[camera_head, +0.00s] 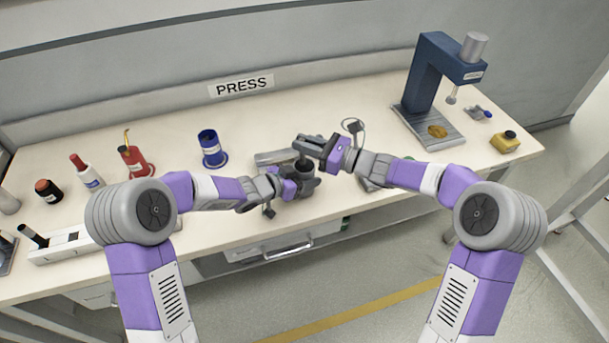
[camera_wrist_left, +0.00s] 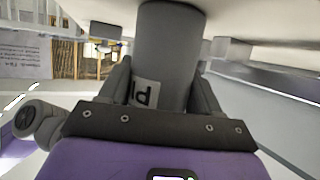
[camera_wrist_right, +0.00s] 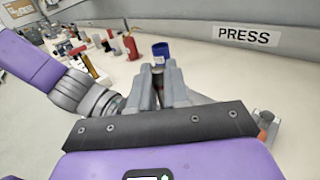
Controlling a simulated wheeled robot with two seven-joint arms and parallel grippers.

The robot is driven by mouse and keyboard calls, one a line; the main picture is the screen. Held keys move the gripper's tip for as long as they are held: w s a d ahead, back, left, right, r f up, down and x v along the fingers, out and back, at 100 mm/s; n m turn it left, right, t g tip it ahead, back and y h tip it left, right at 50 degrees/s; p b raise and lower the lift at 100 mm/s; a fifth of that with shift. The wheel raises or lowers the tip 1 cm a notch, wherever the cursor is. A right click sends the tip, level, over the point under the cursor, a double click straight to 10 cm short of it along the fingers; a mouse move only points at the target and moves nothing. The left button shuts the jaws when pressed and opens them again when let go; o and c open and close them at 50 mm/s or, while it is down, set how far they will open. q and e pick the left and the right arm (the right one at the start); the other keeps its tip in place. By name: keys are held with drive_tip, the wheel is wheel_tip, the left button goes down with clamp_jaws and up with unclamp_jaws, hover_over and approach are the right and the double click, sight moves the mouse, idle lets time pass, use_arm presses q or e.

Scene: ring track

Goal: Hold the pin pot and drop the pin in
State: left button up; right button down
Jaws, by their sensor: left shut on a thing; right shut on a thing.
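The pin pot is a dark grey cylinder (camera_head: 304,167) near the front middle of the bench. In the left wrist view the pot (camera_wrist_left: 170,50) stands between my fingers, with part of a white label showing. My left gripper (camera_head: 303,182) is shut on the pot from the left. My right gripper (camera_head: 304,147) is shut just above the pot's mouth. The pin is mostly hidden by its fingers; a small dark bit (camera_wrist_right: 158,80) shows between them in the right wrist view. I cannot tell whether its lower end is inside the pot.
A grey block (camera_head: 276,157) lies just behind the pot. A blue can (camera_head: 211,148) and a red can (camera_head: 133,160) stand to the left. A blue press (camera_head: 422,80) and a yellow container (camera_head: 505,142) stand at the right. The bench between the blue can and press is mostly clear.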

drive_tip(key=shift+f, duration=0.55)
drive_tip(key=c, duration=1)
unclamp_jaws()
drive_tip(key=v, duration=1.2)
use_arm(q)
drive_tip(key=o, duration=1.1)
